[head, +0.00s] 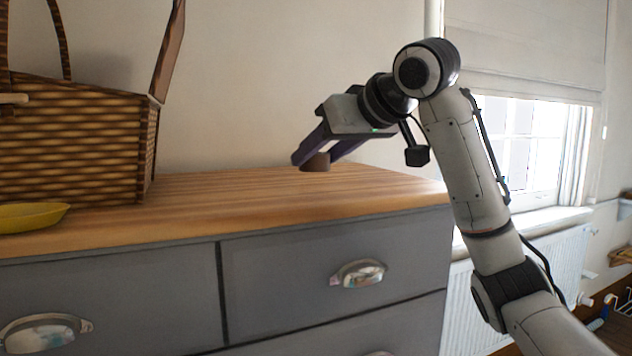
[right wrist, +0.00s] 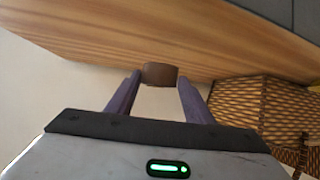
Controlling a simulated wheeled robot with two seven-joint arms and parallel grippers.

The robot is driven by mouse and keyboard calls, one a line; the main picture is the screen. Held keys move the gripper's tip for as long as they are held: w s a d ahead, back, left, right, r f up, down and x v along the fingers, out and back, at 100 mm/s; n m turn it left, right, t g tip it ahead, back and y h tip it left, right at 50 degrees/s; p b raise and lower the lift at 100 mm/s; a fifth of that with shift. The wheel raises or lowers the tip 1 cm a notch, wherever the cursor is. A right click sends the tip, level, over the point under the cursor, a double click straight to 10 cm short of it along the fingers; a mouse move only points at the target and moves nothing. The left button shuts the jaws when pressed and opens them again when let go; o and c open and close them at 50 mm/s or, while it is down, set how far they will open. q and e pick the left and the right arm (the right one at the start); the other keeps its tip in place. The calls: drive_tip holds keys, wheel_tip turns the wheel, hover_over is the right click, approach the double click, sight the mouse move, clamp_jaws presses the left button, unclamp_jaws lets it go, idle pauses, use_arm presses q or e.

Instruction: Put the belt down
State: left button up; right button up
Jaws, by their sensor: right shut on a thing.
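The belt (head: 316,163) is a small brown rolled piece at the tips of my right gripper (head: 318,155). In the right wrist view the belt (right wrist: 160,74) sits between the two purple fingers, and the right gripper (right wrist: 159,85) is shut on it. The belt is over the wooden top of the dresser (head: 250,195), near its right part. I cannot tell whether the belt touches the wood. My left gripper is not in view.
A wicker basket (head: 75,140) with its lid raised stands on the left of the dresser top. A yellow dish (head: 32,217) lies in front of it. The wood between basket and gripper is clear. A window and radiator (head: 540,265) are at right.

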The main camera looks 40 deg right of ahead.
sight(321, 171)
drive_tip(key=shift+f+b, duration=0.45)
drive_tip(key=shift+f, duration=1.55)
drive_tip(key=shift+f, duration=0.15)
drive_tip(key=o, duration=1.1)
drive_tip(key=shift+r, duration=0.2)
drive_tip(key=shift+p+v, duration=0.3)
drive_tip(key=shift+v, duration=5.7)
